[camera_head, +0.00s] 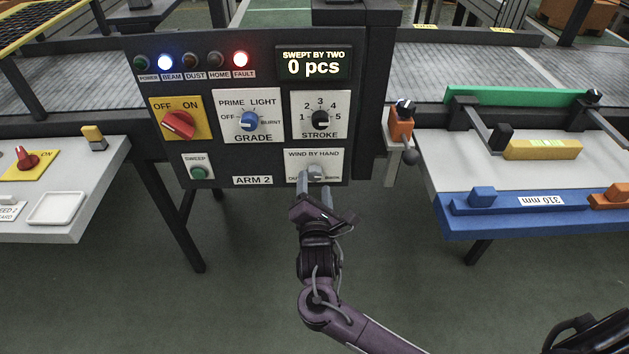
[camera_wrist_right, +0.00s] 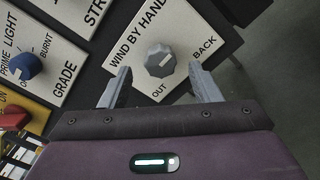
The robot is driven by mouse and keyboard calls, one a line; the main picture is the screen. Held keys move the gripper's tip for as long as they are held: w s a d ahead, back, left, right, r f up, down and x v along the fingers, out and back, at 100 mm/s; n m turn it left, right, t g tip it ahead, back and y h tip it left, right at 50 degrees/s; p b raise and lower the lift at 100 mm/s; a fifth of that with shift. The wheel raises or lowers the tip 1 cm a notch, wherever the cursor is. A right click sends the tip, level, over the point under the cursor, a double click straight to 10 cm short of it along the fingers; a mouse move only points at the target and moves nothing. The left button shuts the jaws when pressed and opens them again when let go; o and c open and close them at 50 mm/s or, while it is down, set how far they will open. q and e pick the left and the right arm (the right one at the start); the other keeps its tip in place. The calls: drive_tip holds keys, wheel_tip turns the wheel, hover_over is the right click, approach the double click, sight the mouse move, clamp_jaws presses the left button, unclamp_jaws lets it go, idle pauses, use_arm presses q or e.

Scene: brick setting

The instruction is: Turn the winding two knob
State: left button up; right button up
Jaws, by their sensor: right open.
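The grey winding knob (camera_head: 315,172) sits on a white plate marked WIND BY HAND at the bottom right of the ARM 2 panel. In the right wrist view the knob (camera_wrist_right: 160,60) shows whole, between the words OUT and BACK, with a pale mark on its face. My right gripper (camera_head: 314,188) is open in front of the plate. In the wrist view its fingers (camera_wrist_right: 160,78) stand on either side just below the knob, apart from it, with nothing between them. In the head view the fingers partly cover the plate. My left gripper is out of view.
The dark panel (camera_head: 268,110) also carries a red OFF/ON switch (camera_head: 179,124), a blue GRADE knob (camera_head: 249,121), a black STROKE knob (camera_head: 320,119) and a green SWEEP button (camera_head: 198,172). BEAM and FAULT lamps are lit. The display (camera_head: 314,64) reads 0 pcs. Tables flank the panel.

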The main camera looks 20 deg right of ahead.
sight(314, 177)
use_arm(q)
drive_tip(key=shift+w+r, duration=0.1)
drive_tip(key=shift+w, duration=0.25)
use_arm(e)
drive_tip(key=shift+x, duration=1.6)
drive_tip(key=shift+c, duration=0.5)
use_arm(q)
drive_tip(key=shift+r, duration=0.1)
use_arm(e)
drive_tip(key=c, duration=0.9)
